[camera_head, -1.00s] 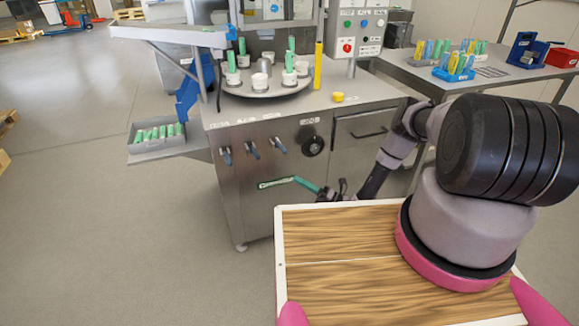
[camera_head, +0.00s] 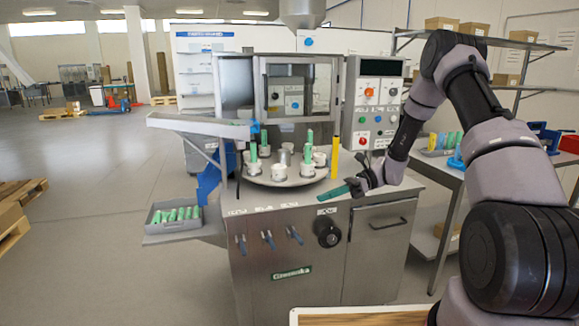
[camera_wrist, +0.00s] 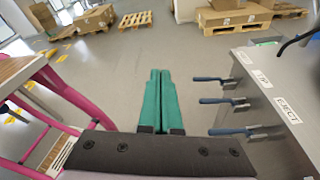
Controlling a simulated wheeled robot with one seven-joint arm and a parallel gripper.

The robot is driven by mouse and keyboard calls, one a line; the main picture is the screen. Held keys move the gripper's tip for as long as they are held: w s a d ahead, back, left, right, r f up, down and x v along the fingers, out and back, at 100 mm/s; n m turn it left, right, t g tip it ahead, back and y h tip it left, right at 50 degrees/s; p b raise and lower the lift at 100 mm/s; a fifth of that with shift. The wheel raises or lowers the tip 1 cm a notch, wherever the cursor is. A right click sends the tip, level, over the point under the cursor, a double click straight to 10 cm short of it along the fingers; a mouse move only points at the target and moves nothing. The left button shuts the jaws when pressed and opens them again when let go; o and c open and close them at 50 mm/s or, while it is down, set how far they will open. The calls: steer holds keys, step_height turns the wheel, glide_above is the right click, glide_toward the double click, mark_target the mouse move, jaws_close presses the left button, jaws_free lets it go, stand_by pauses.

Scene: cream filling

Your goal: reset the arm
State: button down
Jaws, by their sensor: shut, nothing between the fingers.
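My gripper (camera_head: 325,196) has teal fingers and hangs at the front right of the steel filling machine (camera_head: 280,230), pointing left. In the wrist view my gripper's two fingers (camera_wrist: 160,74) lie side by side, shut and empty. My arm reaches forward from the right side of the head view, bent at a high elbow.
A turntable (camera_head: 285,177) with white cups and green tubes is on the machine. A grey tray (camera_head: 173,222) of green tubes projects left. Blue-handled levers (camera_wrist: 230,105) stick out near my fingers in the wrist view.

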steer(key=s+d+r+n+t+h, duration=0.4)
steer(key=s+r, duration=0.4)
steer(key=r, duration=0.2)
steer(key=s+d+r+n+t+h, duration=0.3)
steer(key=s+d+r+n+h, duration=0.1)
steer(key=s+r, duration=0.4)
steer(key=s+d+r+n+t+h, duration=0.4)
steer(key=s+r, duration=0.3)
steer(key=r, duration=0.5)
steer(key=shift+s+d+n+t+h, duration=0.35)
steer(key=shift+d+n, duration=0.25)
steer(key=shift+d, duration=0.2)
steer(key=shift+r, duration=0.1)
